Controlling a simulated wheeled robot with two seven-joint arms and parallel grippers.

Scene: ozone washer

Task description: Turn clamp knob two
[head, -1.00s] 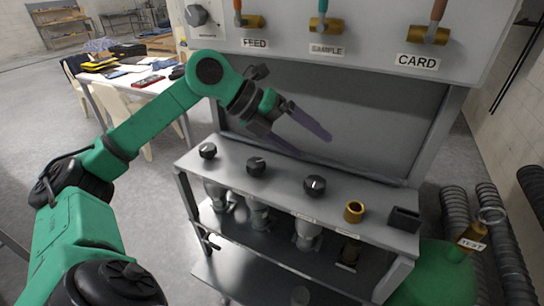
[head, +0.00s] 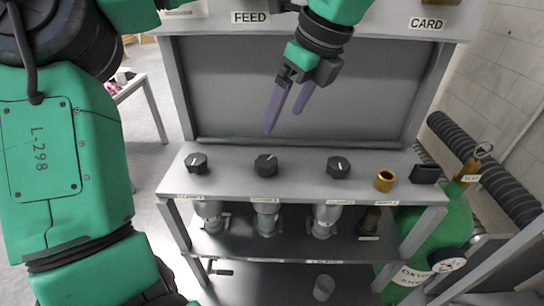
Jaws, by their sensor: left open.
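Three black clamp knobs stand in a row on the grey shelf of the washer: a left knob (head: 196,162), a middle knob (head: 266,164) and a right knob (head: 338,167). Each has a pale pointer line on top. The labels on the shelf's front edge are too small to read surely. My left gripper (head: 284,121) hangs down above the shelf, in front of the grey back panel. Its two purple fingers are apart and hold nothing. The fingertips are above the middle knob and do not touch it. My right gripper is not in view.
A brass fitting (head: 384,180) and a black block (head: 425,173) stand on the shelf to the right of the knobs. A green oxygen cylinder (head: 440,232) stands right of the frame. The labelled panel (head: 395,18) overhangs the shelf. Clamps hang underneath.

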